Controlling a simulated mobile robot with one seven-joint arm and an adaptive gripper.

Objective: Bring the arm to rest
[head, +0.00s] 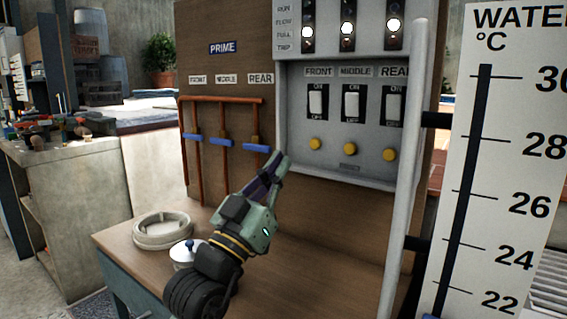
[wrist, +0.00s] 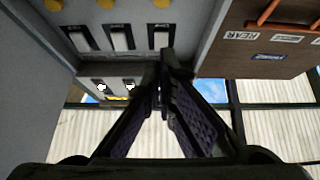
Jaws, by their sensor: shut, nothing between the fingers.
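My gripper (head: 277,168) shows in the head view at the middle, raised above the wooden bench and in front of the panel. In the wrist view its two fingers (wrist: 165,62) meet at their tips, shut and empty. Behind it stands the grey switch box (head: 340,172) with three white rocker switches labelled FRONT, MIDDLE and REAR and three yellow buttons below them. Three lights glow in its upper part. Left of the gripper are copper pipes (head: 183,128) with three blue valve handles. I cannot tell from these views how far the fingertips are from the panel.
On the bench (head: 120,243) lie a pale round ring (head: 162,231) and a small pot with a blue-knobbed lid (head: 183,254), partly behind my arm. A grey vertical pipe (head: 404,170) and a big water thermometer board (head: 500,190) stand at right. A cluttered counter (head: 75,165) is at left.

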